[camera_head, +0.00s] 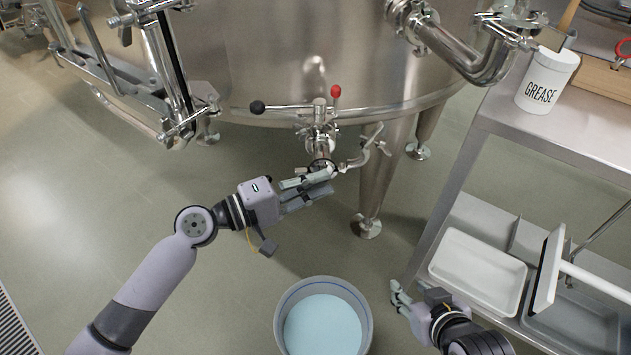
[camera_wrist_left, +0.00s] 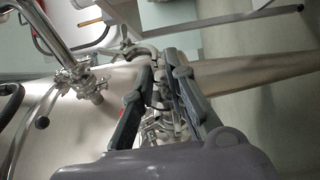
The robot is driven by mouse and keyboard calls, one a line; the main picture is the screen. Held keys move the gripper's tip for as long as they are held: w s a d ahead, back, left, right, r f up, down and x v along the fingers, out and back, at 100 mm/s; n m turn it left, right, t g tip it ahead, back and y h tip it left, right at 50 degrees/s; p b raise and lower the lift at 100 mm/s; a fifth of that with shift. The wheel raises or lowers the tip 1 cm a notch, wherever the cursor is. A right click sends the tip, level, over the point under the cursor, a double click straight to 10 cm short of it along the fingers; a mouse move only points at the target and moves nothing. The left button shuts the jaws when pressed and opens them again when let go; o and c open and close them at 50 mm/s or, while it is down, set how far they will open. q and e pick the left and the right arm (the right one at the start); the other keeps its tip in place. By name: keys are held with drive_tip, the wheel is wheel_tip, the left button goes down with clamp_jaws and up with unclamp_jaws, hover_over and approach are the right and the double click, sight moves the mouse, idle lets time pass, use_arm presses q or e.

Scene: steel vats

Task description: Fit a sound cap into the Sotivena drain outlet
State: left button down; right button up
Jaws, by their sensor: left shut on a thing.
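The drain outlet (camera_head: 322,150) is a short steel pipe under the big vat, below a valve with a red knob and a black knob. A steel clamp (camera_head: 368,148) with a wing nut hangs open just right of its mouth. My left gripper (camera_head: 333,174) is at the outlet mouth, shut on a small steel piece that looks like the cap. The fingers mostly hide it, and I cannot tell whether it touches the outlet. In the left wrist view, bright metal shows between the fingers of the left gripper (camera_wrist_left: 160,72). My right gripper (camera_head: 402,298) is low beside the cart, its fingertips partly seen.
A grey bucket (camera_head: 283,318) of pale blue liquid stands on the floor below. The steel vat (camera_head: 290,60) stands on legs (camera_head: 375,190). A cart (camera_head: 500,110) at right bears a white GREASE tub (camera_head: 547,80), with a white tray (camera_head: 478,268) on its lower shelf.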

use_arm(q)
drive_tip(key=c, duration=1.5)
unclamp_jaws()
drive_tip(key=v, duration=1.2)
drive_tip(key=shift+f, duration=0.1)
